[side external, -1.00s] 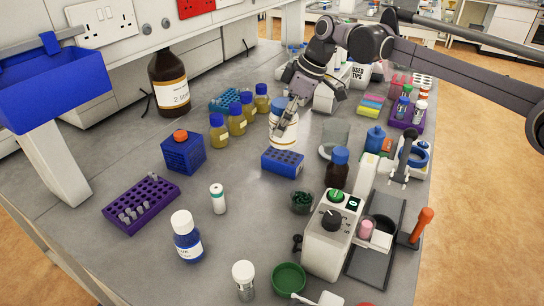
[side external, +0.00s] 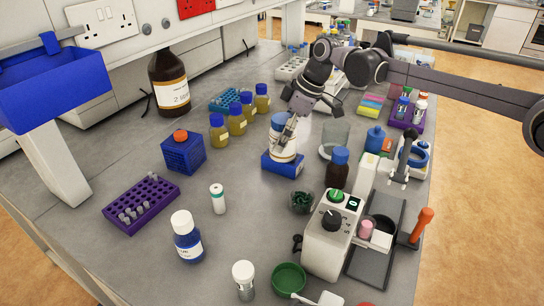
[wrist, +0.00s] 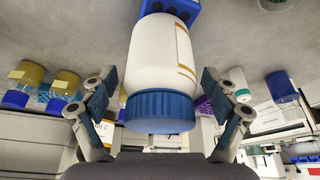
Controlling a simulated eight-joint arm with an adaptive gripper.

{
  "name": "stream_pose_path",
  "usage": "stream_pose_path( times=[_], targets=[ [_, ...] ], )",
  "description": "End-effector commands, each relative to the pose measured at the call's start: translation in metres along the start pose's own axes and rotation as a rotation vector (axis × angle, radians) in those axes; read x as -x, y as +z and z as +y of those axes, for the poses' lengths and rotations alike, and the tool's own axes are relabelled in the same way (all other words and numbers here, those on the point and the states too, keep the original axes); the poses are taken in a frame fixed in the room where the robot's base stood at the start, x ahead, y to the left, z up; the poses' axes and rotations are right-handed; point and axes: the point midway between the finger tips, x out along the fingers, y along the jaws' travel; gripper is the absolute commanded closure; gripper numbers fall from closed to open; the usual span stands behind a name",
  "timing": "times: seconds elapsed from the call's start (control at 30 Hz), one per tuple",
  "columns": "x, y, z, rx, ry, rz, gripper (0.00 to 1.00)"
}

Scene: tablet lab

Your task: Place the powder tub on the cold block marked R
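The powder tub (side external: 283,145) is white with a blue lid. It stands upright on the blue cold block (side external: 284,168) in the middle of the bench. The tub (wrist: 160,60) fills the middle of the wrist view, with part of the block (wrist: 205,8) showing at its base. My gripper (wrist: 160,85) is open, with one finger on each side of the tub and a visible gap to each side. In the side view my gripper (side external: 288,128) is at the tub's upper part. The tub covers much of the block's top, and I cannot read a letter on it.
Yellow bottles with blue caps (side external: 237,120) stand left of the block. A brown bottle with a blue cap (side external: 338,168) and a glass beaker (side external: 334,138) stand to its right.

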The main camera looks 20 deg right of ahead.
Motion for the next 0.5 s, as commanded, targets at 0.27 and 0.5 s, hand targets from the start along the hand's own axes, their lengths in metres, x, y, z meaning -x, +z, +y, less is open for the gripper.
stream_pose_path(
  times=[0.27,0.5],
  targets=[
    [0.003,-0.001,0.000,0.000,0.000,0.000,0.13],
    [0.037,-0.001,0.000,-0.002,0.000,0.000,0.13]
  ],
)
